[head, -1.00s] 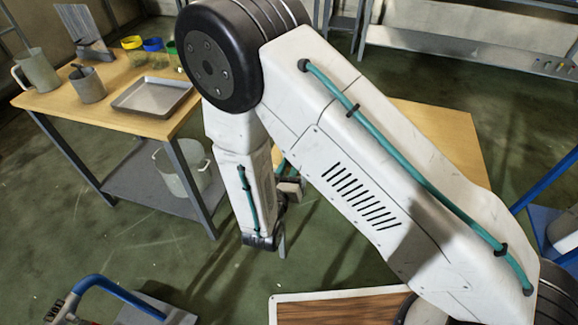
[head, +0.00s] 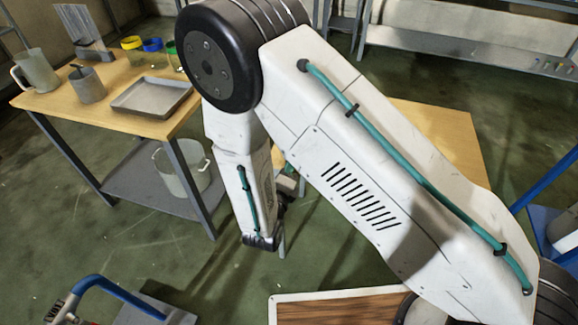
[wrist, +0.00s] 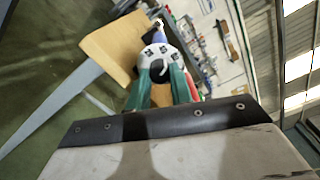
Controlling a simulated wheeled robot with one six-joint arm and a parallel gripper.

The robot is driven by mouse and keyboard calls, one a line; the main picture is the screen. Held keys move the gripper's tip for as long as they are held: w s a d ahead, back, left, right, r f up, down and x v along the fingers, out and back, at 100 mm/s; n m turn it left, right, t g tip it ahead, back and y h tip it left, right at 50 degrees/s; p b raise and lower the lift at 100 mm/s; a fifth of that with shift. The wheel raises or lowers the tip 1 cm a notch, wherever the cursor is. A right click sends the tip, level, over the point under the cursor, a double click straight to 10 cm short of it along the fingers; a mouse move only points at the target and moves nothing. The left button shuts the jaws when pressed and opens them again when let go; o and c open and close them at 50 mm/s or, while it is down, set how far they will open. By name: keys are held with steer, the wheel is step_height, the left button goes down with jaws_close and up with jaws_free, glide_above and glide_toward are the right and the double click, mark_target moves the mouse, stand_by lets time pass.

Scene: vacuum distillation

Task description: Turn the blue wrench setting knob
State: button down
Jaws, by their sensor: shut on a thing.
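In the wrist view my gripper (wrist: 163,84) shows as two green fingers closed around a small part between them. Just beyond the fingers is a white round piece with black marks (wrist: 165,60), with a blue part (wrist: 160,36) behind it. This looks like the wrench setting knob, but the small, tilted view does not show its markings or angle clearly. The grasp itself is partly hidden by the fingers. In the head view my arm covers the middle, and neither the knob nor the fingertips can be made out there.
A wooden table (head: 60,98) at the left holds a metal tray (head: 151,96), a pitcher (head: 37,70), a mug (head: 88,84) and coloured-lid jars. A white bucket (head: 183,172) stands on its lower shelf. A blue handle (head: 110,290) shows at bottom left. Green floor between is clear.

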steer(key=shift+n, duration=2)
steer(key=c, duration=1.2)
jaws_free()
steer(key=shift+c, duration=0.2)
steer(key=v, duration=0.7)
steer(key=shift+s, duration=0.4)
steer(key=shift+a, duration=0.1)
